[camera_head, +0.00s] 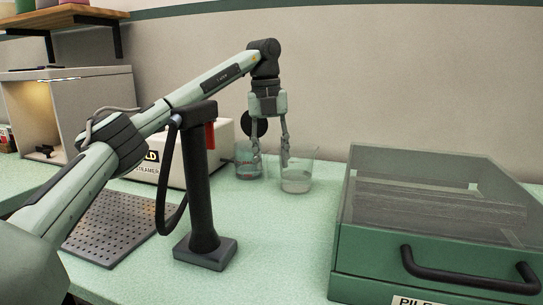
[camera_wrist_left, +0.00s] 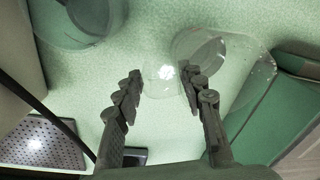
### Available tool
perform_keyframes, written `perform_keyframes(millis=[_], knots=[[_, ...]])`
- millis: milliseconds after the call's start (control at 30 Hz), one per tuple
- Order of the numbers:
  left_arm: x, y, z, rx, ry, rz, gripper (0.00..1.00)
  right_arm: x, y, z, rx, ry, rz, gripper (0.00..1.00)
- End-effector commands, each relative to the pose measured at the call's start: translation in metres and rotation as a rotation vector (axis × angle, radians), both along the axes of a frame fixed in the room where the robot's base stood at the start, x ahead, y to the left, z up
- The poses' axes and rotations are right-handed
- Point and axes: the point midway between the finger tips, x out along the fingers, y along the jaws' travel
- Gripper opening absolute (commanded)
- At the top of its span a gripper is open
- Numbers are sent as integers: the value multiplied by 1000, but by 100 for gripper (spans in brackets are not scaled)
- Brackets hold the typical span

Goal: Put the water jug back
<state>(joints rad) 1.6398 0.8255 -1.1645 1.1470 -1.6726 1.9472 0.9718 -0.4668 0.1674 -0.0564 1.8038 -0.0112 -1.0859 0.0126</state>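A clear glass jug (camera_head: 297,178) stands upright on the pale green worktop and holds clear contents in its lower part. It also shows in the left wrist view (camera_wrist_left: 236,62). My left gripper (camera_head: 270,158) points down from above, its two fingers apart. Its right finger overlaps the jug's near-left rim; I cannot tell whether it touches. In the left wrist view a clear rounded part with a bright glint lies between the fingers, possibly the jug's handle or spout. A second clear vessel (camera_head: 247,162) with tinted contents stands just left of the jug. My right gripper is not in view.
A green case with a clear lid and black handle (camera_head: 468,272) stands to the right. A black post (camera_head: 202,190) on a square base stands in front. A perforated plate (camera_head: 110,228) lies at left, near a white machine (camera_head: 222,148). Worktop between post and case is clear.

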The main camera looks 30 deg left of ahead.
Motion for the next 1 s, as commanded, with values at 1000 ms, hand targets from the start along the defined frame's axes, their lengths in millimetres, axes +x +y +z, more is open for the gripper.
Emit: perform_keyframes(millis=[1000], knots=[[-4,6,102,3,-2,1,57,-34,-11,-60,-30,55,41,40]])
